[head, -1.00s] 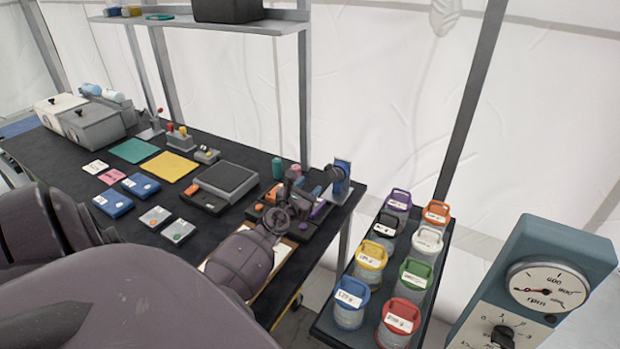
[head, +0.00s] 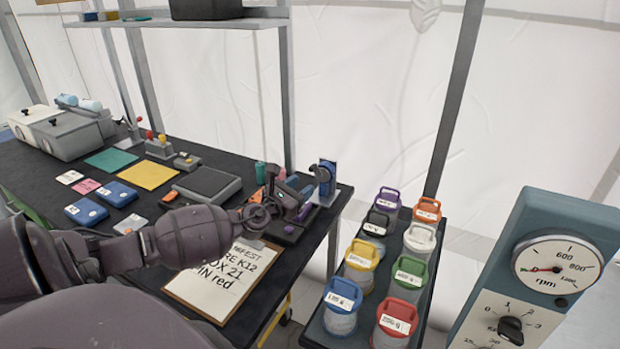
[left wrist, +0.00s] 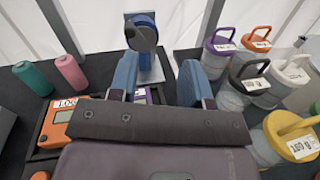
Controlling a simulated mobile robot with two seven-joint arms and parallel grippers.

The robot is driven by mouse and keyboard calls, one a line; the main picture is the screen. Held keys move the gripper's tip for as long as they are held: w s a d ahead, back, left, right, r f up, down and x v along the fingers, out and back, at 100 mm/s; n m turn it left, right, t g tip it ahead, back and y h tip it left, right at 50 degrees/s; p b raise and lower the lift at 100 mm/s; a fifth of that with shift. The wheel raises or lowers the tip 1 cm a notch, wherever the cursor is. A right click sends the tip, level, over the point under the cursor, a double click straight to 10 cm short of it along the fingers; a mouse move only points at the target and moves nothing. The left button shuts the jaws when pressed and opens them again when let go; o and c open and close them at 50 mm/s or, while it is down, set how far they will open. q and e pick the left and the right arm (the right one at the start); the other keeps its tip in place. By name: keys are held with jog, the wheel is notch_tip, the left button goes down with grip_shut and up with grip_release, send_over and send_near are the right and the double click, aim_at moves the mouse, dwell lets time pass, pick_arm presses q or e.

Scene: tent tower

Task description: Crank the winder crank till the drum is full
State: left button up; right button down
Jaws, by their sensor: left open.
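The winder, a blue upright block on a grey plate, stands at the right end of the black table (head: 52,168); it shows in the head view (head: 327,177) and ahead in the left wrist view (left wrist: 143,40). A dark round part sits on its face; I cannot clearly tell the crank or how full the drum is. My left gripper (head: 303,192) is close in front of the winder. In the left wrist view its blue fingers (left wrist: 158,80) are apart with nothing between them, and the winder stands beyond them, slightly left. My right gripper is not in view.
A rack of several lidded jars (head: 378,262) stands right of the table. A dial box (head: 535,270) is at the far right. A clipboard (head: 215,285) lies under my left arm. Green and pink cylinders (left wrist: 68,74) and an orange device (left wrist: 62,118) are left of the gripper.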

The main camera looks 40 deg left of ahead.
aim_at(311, 169)
pick_arm(q)
jog(key=w+a+n+y, duration=0.1)
jog(key=w, duration=0.1)
jog(key=w+a+n+y, duration=0.1)
jog(key=w+a+n, duration=0.1)
jog(key=w, duration=0.1)
jog(key=w+a+f+n+y, duration=0.1)
jog(key=w+n, duration=0.1)
jog(key=shift+w+a+g+y+b, duration=0.15)
jog(key=shift+w+g+y+b, duration=0.15)
jog(key=shift+g+y, duration=0.1)
jog(key=shift+w+a, duration=0.15)
jog(key=shift+w, duration=0.5)
grip_shut()
jog(key=shift+r, duration=0.1)
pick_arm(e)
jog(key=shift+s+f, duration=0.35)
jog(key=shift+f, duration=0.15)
